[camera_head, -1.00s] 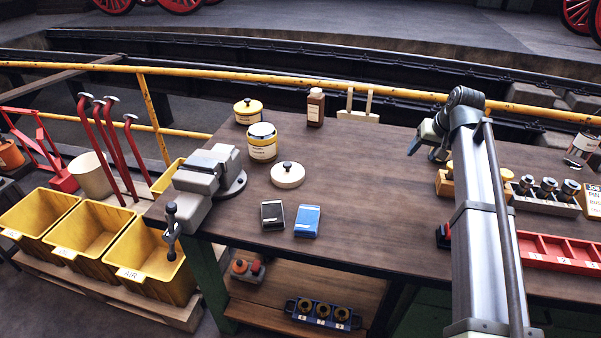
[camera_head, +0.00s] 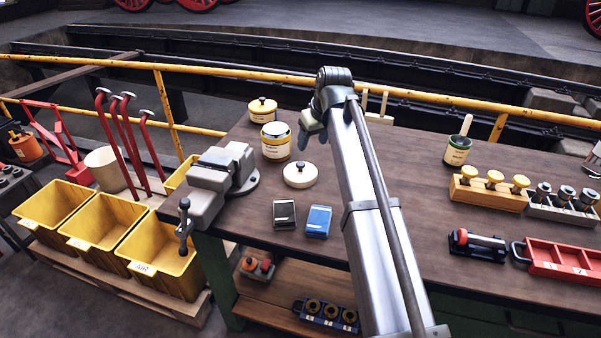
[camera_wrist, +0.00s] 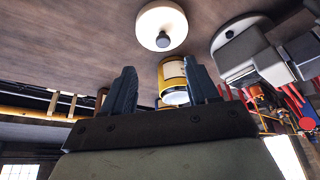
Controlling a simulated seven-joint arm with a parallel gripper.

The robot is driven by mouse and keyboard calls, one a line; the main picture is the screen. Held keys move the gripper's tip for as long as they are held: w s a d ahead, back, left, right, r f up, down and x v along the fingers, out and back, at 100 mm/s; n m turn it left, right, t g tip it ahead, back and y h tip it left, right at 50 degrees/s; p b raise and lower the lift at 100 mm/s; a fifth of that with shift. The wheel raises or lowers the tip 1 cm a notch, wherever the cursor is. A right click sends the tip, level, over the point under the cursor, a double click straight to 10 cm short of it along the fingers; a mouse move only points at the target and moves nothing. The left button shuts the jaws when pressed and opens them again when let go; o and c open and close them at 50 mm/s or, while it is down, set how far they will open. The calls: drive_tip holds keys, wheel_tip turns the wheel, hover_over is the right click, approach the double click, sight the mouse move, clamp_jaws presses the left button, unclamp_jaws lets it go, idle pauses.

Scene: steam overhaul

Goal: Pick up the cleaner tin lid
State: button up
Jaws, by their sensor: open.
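The cleaner tin lid, a round cream disc with a dark knob (camera_head: 300,174), lies flat on the bench, knob up. It also shows at the top of the wrist view (camera_wrist: 161,22). A yellow tin with a white label (camera_head: 276,148) stands just behind it and shows beyond the fingers in the wrist view (camera_wrist: 172,70). My gripper (camera_head: 309,133) is above the bench near the tin and lid, apart from the lid. In the wrist view its two dark fingers (camera_wrist: 163,85) are spread with nothing held between them.
A grey vise (camera_head: 221,172) stands left of the lid. A black box (camera_head: 284,214) and a blue box (camera_head: 318,221) lie in front of it. Another yellow tin with its lid on (camera_head: 262,109) stands behind.

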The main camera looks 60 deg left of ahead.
hover_over(300, 164)
drive_tip(key=d, duration=0.3)
drive_tip(key=f, duration=0.7)
drive_tip(key=shift+w+d, duration=0.2)
drive_tip(key=shift+w, duration=0.15)
drive_tip(key=shift+a+f, duration=0.45)
drive_tip(key=shift+a, duration=0.05)
drive_tip(key=shift+s+a+x, duration=0.15)
drive_tip(key=shift+x, duration=0.85)
drive_tip(key=shift+s+a+x, duration=0.1)
drive_tip(key=shift+x, duration=0.85)
drive_tip(key=shift+r, duration=0.1)
clamp_jaws()
